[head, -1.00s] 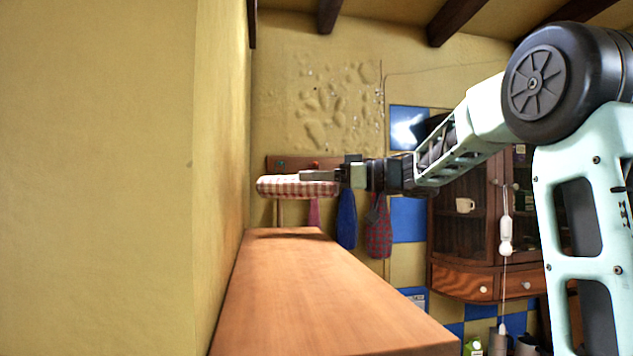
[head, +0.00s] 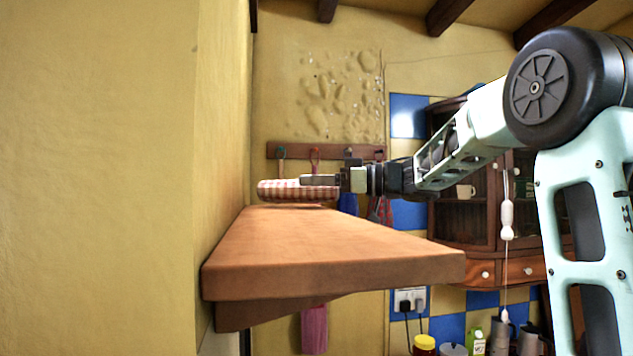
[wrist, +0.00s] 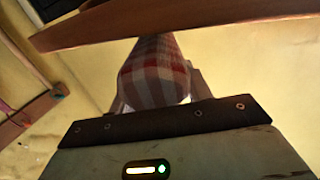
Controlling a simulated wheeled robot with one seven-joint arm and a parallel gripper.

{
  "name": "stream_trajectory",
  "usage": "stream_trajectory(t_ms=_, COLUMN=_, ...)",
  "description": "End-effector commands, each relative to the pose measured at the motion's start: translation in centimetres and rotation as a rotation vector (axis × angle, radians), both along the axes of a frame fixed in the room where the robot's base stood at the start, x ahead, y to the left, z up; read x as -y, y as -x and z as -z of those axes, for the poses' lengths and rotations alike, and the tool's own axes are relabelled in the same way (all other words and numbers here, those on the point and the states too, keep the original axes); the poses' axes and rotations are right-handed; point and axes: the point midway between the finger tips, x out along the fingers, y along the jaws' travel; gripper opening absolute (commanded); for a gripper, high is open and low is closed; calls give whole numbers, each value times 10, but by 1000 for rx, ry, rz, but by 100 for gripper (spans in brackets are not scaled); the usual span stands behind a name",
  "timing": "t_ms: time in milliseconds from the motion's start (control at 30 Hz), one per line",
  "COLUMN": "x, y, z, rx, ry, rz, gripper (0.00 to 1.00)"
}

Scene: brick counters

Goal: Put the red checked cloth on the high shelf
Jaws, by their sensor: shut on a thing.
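The red checked cloth (head: 285,190) is a folded, rounded bundle at the far end of the high shelf (head: 330,245), a thick wooden board along the left wall. My gripper (head: 318,181) is shut on the cloth's right part and holds it level. In the head view the cloth's underside lines up with the shelf's far edge; I cannot tell whether they touch. In the wrist view the cloth (wrist: 155,75) sticks out from between my fingers (wrist: 155,95), and its far end meets the edge of the wooden board (wrist: 190,25). Part of the cloth is hidden by my gripper.
A peg rail (head: 325,152) with hanging cloths is on the back wall. A wooden cabinet (head: 465,235) with a mug stands behind my arm. A yellow-lidded jar (head: 425,345) and other kitchenware are low at the right. The shelf top looks bare.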

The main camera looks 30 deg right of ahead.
Motion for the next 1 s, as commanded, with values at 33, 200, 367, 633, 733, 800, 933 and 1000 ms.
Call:
stream_trajectory(t_ms=33, x=0, y=0, z=0, rx=0, ry=0, rz=0, gripper=22)
stream_trajectory(t_ms=200, x=0, y=0, z=-1, rx=0, ry=0, rz=0, gripper=22)
stream_trajectory(t_ms=367, x=0, y=0, z=0, rx=0, ry=0, rz=-1, gripper=22)
stream_trajectory(t_ms=633, x=0, y=0, z=5, rx=-1, ry=-1, rz=-1, gripper=22)
stream_trajectory(t_ms=733, x=0, y=0, z=7, rx=-1, ry=-1, rz=-1, gripper=22)
stream_trajectory(t_ms=800, x=0, y=0, z=9, rx=-1, ry=-1, rz=-1, gripper=22)
stream_trajectory(t_ms=933, x=0, y=0, z=11, rx=1, ry=-1, rz=-1, gripper=22)
stream_trajectory(t_ms=1000, x=0, y=0, z=11, rx=1, ry=-1, rz=-1, gripper=60)
